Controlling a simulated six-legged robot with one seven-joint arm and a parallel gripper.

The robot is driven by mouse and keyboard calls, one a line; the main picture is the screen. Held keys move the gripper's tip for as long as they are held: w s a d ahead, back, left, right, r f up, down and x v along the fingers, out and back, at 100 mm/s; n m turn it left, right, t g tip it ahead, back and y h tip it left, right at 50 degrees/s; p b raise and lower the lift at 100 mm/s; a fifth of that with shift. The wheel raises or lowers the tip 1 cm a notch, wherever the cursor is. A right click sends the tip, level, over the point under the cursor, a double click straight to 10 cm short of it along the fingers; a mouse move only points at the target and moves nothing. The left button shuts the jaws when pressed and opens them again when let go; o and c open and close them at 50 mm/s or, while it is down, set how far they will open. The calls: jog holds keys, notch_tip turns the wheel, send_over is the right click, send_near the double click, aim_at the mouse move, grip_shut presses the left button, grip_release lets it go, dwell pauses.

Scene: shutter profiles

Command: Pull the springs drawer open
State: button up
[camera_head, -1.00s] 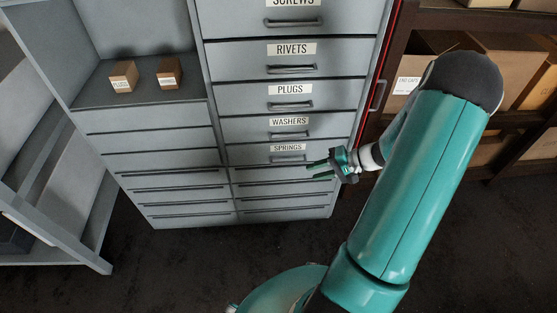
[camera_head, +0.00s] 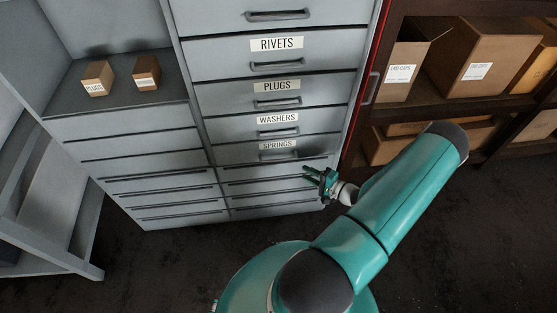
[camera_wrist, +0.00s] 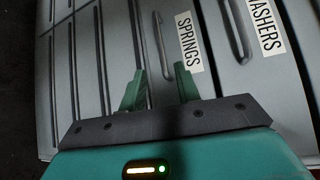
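The springs drawer (camera_head: 255,151) is a grey front low in the cabinet, labelled SPRINGS, below the washers drawer; it looks closed. Its bar handle (camera_head: 281,156) sits under the label, and the handle also shows in the wrist view (camera_wrist: 162,45). My gripper (camera_head: 310,175) is to the lower right of the handle, apart from it. In the wrist view my gripper (camera_wrist: 161,88) has its two green fingers spread with nothing between them. The handle lies ahead of the fingers, between their directions, with the springs label (camera_wrist: 188,42) to its right.
The washers drawer (camera_head: 240,126) is directly above. Narrow drawers without labels (camera_head: 260,187) lie below. Two small brown boxes stand on the left shelf (camera_head: 119,95). A dark shelf rack with cardboard boxes (camera_head: 490,55) stands right of the cabinet. The dark floor in front is open.

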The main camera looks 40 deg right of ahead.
send_near(269, 151)
jog(key=w+f, duration=0.3)
jog(key=shift+w+a+f, duration=0.2)
jog(key=shift+a, duration=0.2)
grip_shut()
